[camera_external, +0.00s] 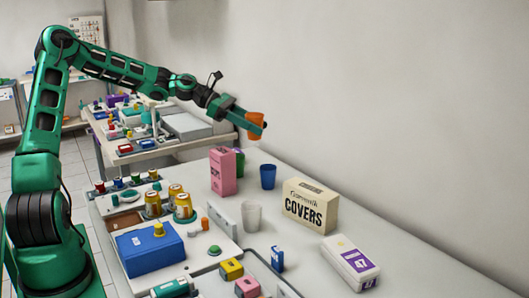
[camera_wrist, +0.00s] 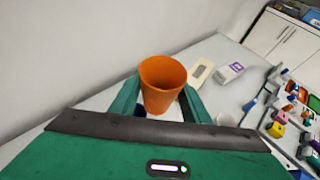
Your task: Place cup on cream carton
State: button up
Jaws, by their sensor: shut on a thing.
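My gripper (camera_external: 248,122) is shut on an orange cup (camera_external: 256,126) and holds it upright, high above the counter. In the wrist view the orange cup (camera_wrist: 162,82) sits between the two green fingers, its open rim upward. The cream carton (camera_external: 310,207), printed with "COVERS", stands on the counter, below and to the right of the cup in the external view. The cup and carton are well apart. In the wrist view the carton (camera_wrist: 200,73) shows just right of the cup and is partly hidden by it.
A blue cup (camera_external: 268,176), a clear cup (camera_external: 252,216) and a pink carton (camera_external: 223,172) stand left of the cream carton. A white carton with a purple label (camera_external: 350,263) lies to its front right. The wall (camera_external: 400,120) rises behind the counter.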

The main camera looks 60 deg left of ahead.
jog(key=d+r+m+g+h, duration=0.3)
jog(key=d+m+g, duration=0.2)
jog(key=d, duration=0.7)
send_over(311, 188)
jog(key=shift+m, duration=0.4)
notch_tip(311, 188, down, 7)
jog(key=shift+w+f, duration=0.1)
jog(key=shift+f, duration=2.05)
jog(key=o, duration=1)
jog(key=shift+f, duration=0.1)
jog(key=v, duration=1.2)
jog(key=shift+w, duration=0.2)
